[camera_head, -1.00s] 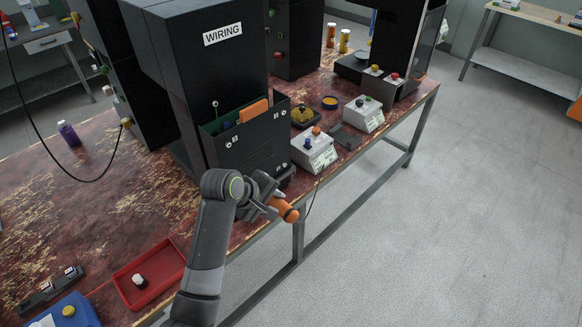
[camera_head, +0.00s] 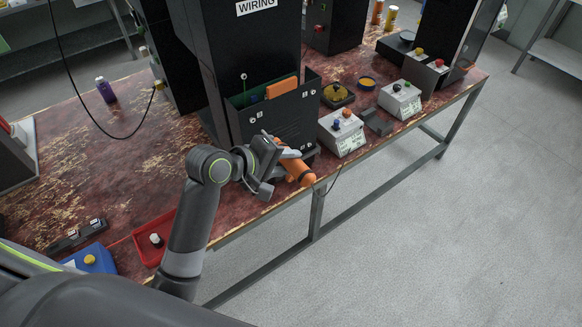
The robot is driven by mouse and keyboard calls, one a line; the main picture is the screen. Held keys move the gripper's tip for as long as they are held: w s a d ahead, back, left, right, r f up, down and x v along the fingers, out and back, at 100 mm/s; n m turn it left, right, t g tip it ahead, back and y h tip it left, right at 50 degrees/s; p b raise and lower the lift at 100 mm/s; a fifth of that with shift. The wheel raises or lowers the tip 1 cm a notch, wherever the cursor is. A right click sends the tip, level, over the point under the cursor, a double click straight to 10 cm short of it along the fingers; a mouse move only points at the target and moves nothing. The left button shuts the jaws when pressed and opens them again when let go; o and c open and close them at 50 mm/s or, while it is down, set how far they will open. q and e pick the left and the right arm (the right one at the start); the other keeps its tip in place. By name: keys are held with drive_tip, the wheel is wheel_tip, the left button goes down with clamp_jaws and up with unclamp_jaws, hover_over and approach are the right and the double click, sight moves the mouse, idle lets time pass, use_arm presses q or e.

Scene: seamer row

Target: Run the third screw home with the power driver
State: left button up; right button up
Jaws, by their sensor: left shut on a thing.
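The orange power driver (camera_head: 301,174) is held by my left gripper (camera_head: 284,157), which is shut on it. It is in front of the lower part of the black panel (camera_head: 283,118) on the black cabinet (camera_head: 239,50) labelled WIRING. The driver's orange end points down and right, away from the panel. Its tip is hidden, so I cannot tell whether it touches a screw. Small pale screw heads show at the panel's edges, one of them at the left (camera_head: 253,119). How deep they sit is too small to tell. My right gripper is not in view.
A grey-white control box (camera_head: 341,135) with blue and orange buttons stands close right of the driver. A second box (camera_head: 400,100) is behind it. A red tray (camera_head: 150,240) and a blue container (camera_head: 91,262) lie at the left front.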

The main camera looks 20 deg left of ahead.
use_arm(q)
drive_tip(key=shift+w+a, duration=0.4)
drive_tip(key=shift+a, duration=0.1)
drive_tip(key=shift+w+a+r, duration=0.15)
drive_tip(key=shift+w+a, duration=0.2)
drive_tip(key=shift+a, duration=0.1)
drive_tip(key=shift+w+a, duration=0.4)
drive_tip(key=shift+a, duration=0.1)
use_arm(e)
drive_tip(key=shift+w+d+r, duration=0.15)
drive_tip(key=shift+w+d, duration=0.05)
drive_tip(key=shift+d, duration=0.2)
use_arm(q)
drive_tip(key=shift+p, duration=0.6)
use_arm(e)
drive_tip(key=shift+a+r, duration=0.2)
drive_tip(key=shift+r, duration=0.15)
use_arm(q)
drive_tip(key=shift+p, duration=0.8)
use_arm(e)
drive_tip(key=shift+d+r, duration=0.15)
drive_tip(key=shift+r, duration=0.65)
